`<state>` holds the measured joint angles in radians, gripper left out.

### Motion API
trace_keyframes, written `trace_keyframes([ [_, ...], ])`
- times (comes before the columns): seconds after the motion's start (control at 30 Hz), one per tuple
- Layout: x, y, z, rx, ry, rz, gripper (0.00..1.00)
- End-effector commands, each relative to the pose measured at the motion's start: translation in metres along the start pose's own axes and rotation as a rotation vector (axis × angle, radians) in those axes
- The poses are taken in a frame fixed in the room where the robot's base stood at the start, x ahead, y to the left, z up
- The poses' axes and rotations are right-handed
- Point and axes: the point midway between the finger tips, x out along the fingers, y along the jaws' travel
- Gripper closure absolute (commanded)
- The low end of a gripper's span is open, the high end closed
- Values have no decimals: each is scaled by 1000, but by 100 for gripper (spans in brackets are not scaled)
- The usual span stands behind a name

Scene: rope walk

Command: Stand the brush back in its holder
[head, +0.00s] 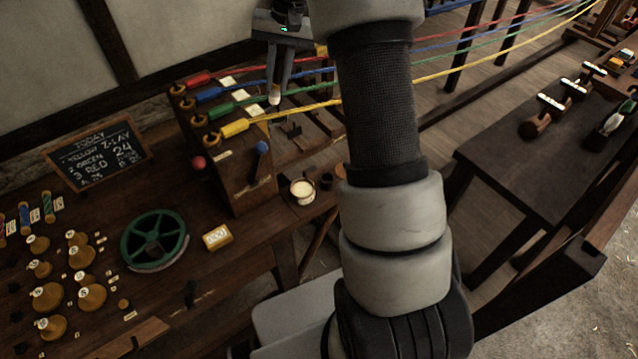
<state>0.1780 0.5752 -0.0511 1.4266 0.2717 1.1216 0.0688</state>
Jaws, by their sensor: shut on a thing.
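My gripper (277,88) is at the upper middle, pointing down, in front of the coloured ropes and above the far end of the bench. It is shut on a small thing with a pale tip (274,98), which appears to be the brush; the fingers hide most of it. A small dark cup (326,181) stands at the bench's right edge beside an open tin of pale stuff (303,191). It may be the holder, but it is too small to tell. The held thing is in the air, apart from the cup.
A wooden block with a blue-knobbed lever (262,148) and red, blue, green and yellow ropes (234,128) stands below my gripper. A dark table (540,165) is right. My arm hides the middle.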

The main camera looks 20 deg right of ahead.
Motion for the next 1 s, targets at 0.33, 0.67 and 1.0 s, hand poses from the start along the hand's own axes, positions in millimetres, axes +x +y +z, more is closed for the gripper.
trace_keyframes([
  [0.33, 89, 105, 48, 127, 23, 160, 100],
  [0.67, 113, 143, 71, 178, 29, 217, 100],
  [1.0, 158, 154, 71, 179, 29, 219, 100],
])
